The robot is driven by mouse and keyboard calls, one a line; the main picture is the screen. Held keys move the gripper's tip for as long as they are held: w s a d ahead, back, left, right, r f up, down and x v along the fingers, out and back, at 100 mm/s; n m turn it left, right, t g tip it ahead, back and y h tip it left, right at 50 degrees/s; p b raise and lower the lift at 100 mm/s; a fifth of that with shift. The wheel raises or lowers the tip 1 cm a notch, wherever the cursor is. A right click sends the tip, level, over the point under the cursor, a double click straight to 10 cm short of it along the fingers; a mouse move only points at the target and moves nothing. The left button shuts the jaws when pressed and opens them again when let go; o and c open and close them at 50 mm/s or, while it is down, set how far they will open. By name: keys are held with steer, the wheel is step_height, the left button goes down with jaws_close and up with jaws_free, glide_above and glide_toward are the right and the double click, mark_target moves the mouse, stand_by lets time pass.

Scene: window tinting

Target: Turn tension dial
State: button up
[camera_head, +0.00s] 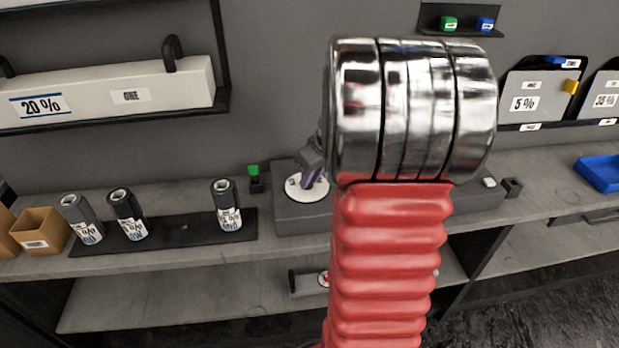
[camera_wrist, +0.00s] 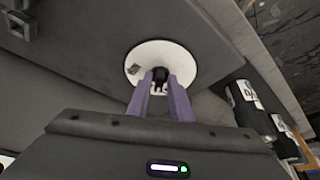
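The tension dial is a white round disc (camera_wrist: 180,60) with a small dark knob (camera_wrist: 160,74) at its middle in the wrist view. It also shows as a white disc (camera_head: 296,190) on a grey raised block in the head view, partly covered by my gripper. My gripper (camera_head: 312,178) points down at the dial. Its two purple fingers (camera_wrist: 160,84) stand apart, one on each side of the knob. I cannot tell whether the fingertips touch the knob.
Several film rolls (camera_head: 128,213) stand on or by a black tray (camera_head: 185,247) left of the dial block (camera_head: 300,220). A small green button (camera_head: 254,170) is close to the dial's left. A blue tray (camera_head: 598,172) lies far right. My arm hides the block's middle.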

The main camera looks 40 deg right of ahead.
jaws_close()
steer(key=shift+a, duration=0.1)
steer(key=shift+m, duration=0.7)
steer(key=shift+w+a+m+g+h, duration=0.15)
steer(key=shift+m+h, duration=0.25)
steer(key=shift+m, duration=0.35)
steer(key=shift+a+m+g+h, duration=0.15)
steer(key=shift+m+h, duration=0.25)
steer(key=shift+m, duration=0.35)
steer(key=shift+w+a+m+g+h, duration=0.2)
steer(key=shift+m+g+h, duration=0.15)
steer(key=shift+m, duration=0.9)
steer(key=shift+w+a+m+g+h, duration=0.1)
steer(key=shift+a+m+g+h, duration=0.2)
steer(key=shift+m, duration=0.95)
steer(key=shift+w+m+g+h, duration=0.25)
steer(key=shift+m+g, duration=0.15)
steer(key=shift+m, duration=0.75)
steer(key=shift+w+m+g+h, duration=0.1)
steer(key=shift+m+g+h, duration=0.2)
steer(key=shift+m, duration=0.85)
steer(key=shift+w+a+m+g, duration=0.1)
steer(key=shift+m+g, duration=0.15)
steer(key=shift+m, duration=0.4)
steer(key=shift+w+d+m+g, duration=0.15)
steer(key=shift+m+g, duration=0.1)
steer(key=shift+m, duration=0.45)
steer(key=shift+w+a+m+g, duration=0.15)
steer(key=shift+m+g, duration=0.1)
steer(key=shift+m, duration=0.4)
